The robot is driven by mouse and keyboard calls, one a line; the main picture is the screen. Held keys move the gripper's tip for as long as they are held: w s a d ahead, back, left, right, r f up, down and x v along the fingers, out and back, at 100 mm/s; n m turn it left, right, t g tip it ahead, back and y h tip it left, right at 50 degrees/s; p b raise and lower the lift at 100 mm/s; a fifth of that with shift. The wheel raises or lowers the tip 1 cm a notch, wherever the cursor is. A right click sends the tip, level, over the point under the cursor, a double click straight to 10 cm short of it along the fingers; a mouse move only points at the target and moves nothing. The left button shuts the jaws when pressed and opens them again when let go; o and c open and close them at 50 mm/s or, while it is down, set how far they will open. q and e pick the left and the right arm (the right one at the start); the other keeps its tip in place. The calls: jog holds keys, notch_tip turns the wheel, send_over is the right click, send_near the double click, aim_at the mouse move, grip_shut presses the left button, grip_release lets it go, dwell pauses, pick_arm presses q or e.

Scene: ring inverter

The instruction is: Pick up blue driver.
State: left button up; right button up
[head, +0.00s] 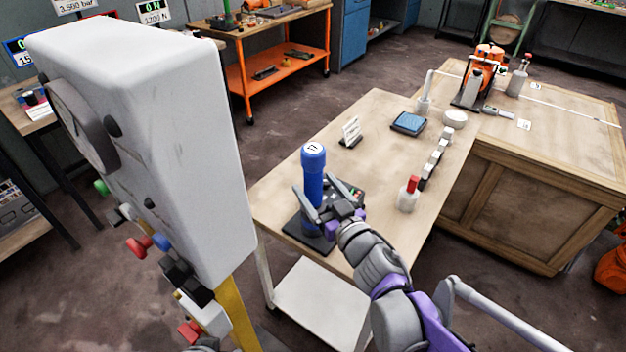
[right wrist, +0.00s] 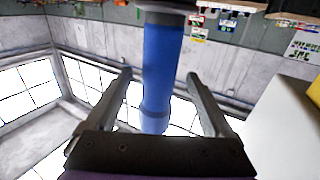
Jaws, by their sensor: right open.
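The blue driver (head: 314,178) stands upright in a dark stand (head: 308,237) near the front left corner of the wooden table. Its top carries a white label. My right gripper (head: 330,196) is open at the driver, with a finger on either side of it in the head view. In the right wrist view the blue driver (right wrist: 160,75) shows between the two spread fingers of the right gripper (right wrist: 158,85), with gaps on both sides. I cannot tell any touch. My left gripper cannot be made out.
On the table (head: 385,115) are a small sign (head: 350,131), a blue pad (head: 408,123), a red-topped bottle (head: 408,194) and a row of small blocks (head: 435,155). A large white housing (head: 160,150) rises at left. A wooden bench (head: 540,170) adjoins at right.

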jog(key=x, duration=0.5)
jog(key=shift+w+r, duration=0.15)
jog(key=shift+w, duration=0.2)
grip_shut()
